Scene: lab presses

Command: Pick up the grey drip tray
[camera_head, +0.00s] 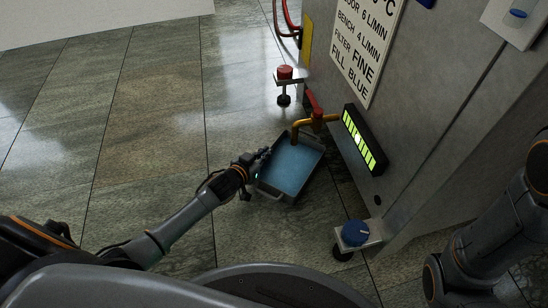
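The grey drip tray (278,189) is on the tiled floor, below a brass tap (318,121) on the machine. It is a shallow rectangular tray with a handle at its near end, and its inside looks blue, like liquid. My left gripper (262,155) is at the tray's left rim, with its fingers close to or touching the edge. The fingers are small and dark, so I cannot tell whether they are shut on the rim. My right arm comes in at the right edge, and its gripper is out of view.
The large grey machine (440,110) stands right of the tray, with a sign (368,45) and a lit green gauge (364,140). Its feet carry a red knob (285,72) and a blue knob (355,232). The floor on the left is clear.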

